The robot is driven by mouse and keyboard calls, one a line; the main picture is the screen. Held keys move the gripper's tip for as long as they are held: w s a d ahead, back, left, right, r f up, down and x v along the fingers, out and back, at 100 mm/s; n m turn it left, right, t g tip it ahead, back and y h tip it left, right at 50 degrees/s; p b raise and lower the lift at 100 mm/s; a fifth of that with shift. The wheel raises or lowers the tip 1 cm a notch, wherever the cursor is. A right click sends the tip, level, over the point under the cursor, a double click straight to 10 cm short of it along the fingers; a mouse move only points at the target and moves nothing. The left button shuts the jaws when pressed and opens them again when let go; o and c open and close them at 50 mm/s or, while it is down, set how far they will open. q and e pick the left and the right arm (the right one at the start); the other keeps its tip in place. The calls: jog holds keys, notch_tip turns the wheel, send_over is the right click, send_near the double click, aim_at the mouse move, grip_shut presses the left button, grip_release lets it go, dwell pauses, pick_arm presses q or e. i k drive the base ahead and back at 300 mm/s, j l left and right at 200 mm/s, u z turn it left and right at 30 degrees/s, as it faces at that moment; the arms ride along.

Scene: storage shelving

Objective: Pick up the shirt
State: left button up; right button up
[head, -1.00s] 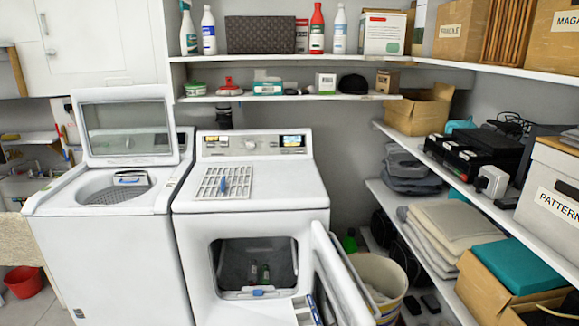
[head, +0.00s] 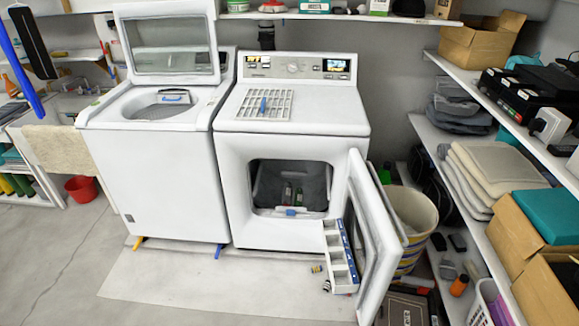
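No garment in view can be made out clearly as a shirt. A stack of folded dark grey cloth (head: 462,112) lies on the middle right shelf. A stack of folded beige and grey cloth (head: 500,178) lies nearer on the same shelf. The front-loading machine (head: 290,140) has its door (head: 372,235) open. Its drum (head: 290,185) is dark inside, with small bottles visible and no cloth that I can tell. The top-loading washer (head: 165,170) has its lid up; the inside of its tub is mostly hidden. Neither of my grippers is in view.
A striped bin (head: 412,222) stands behind the open door. Cardboard boxes (head: 535,225) and a white basket (head: 484,308) are at right. A beige cloth (head: 66,158) hangs over the sink edge at left. A red bucket (head: 82,188) stands below. The left foreground floor is clear.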

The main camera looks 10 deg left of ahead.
aim_at(287, 190)
jog(key=i+j+z, duration=0.1)
jog(key=j+z, duration=0.15)
jog(key=z, duration=0.15)
jog(key=j+z, duration=0.6)
jog(key=z, duration=0.2)
jog(key=i, duration=0.05)
